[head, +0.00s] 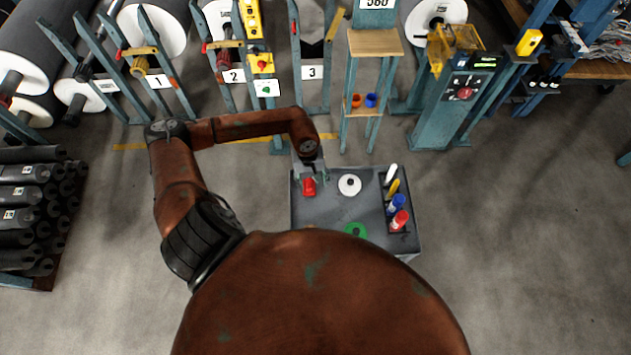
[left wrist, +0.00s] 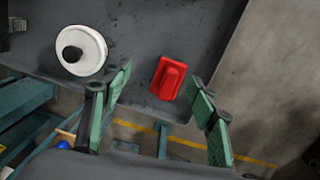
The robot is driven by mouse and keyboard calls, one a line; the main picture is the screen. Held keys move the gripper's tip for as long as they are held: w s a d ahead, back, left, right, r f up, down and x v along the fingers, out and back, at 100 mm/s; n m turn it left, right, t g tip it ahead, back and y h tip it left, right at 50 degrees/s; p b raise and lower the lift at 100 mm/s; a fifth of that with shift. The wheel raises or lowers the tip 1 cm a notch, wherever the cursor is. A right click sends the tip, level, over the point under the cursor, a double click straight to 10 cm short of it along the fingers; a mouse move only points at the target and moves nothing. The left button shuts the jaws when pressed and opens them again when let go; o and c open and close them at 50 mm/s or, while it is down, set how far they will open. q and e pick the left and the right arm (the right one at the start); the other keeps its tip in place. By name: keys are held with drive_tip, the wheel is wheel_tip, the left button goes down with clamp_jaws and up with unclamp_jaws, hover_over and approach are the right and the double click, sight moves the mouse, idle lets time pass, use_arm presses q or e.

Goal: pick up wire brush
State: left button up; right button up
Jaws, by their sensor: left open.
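A red block with a raised grip, which looks like the wire brush (head: 309,187), lies on the grey cart top (head: 328,215) near its left edge. It also shows in the left wrist view (left wrist: 168,78), its bristles hidden. My left gripper (head: 311,172) is above the cart's far left corner, close to the brush. In the left wrist view its green-padded fingers (left wrist: 160,82) are open, and the brush shows between and beyond their tips with nothing held. My right gripper is not in view.
A dark holder with markers and bottles (head: 397,210) stands along the cart's right side. A green ring (head: 356,230) lies near the front. Blue racks (head: 312,90) stand behind the cart.

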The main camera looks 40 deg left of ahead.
sight(309, 183)
use_arm(q)
drive_tip(key=shift+a+y, duration=0.5)
drive_tip(key=shift+a, duration=0.7)
drive_tip(key=shift+a+f+m, duration=0.2)
drive_tip(key=shift+a+m, duration=0.1)
drive_tip(key=f, duration=0.2)
drive_tip(key=shift+w+d+f, duration=0.2)
drive_tip(key=shift+f, duration=0.1)
drive_tip(key=shift+w+d+f+p, duration=0.1)
drive_tip(key=shift+f+p, duration=0.45)
drive_tip(key=shift+f, duration=1.75)
drive_tip(key=shift+c, duration=0.7)
drive_tip(key=c, duration=1.2)
drive_tip(key=shift+r, duration=0.1)
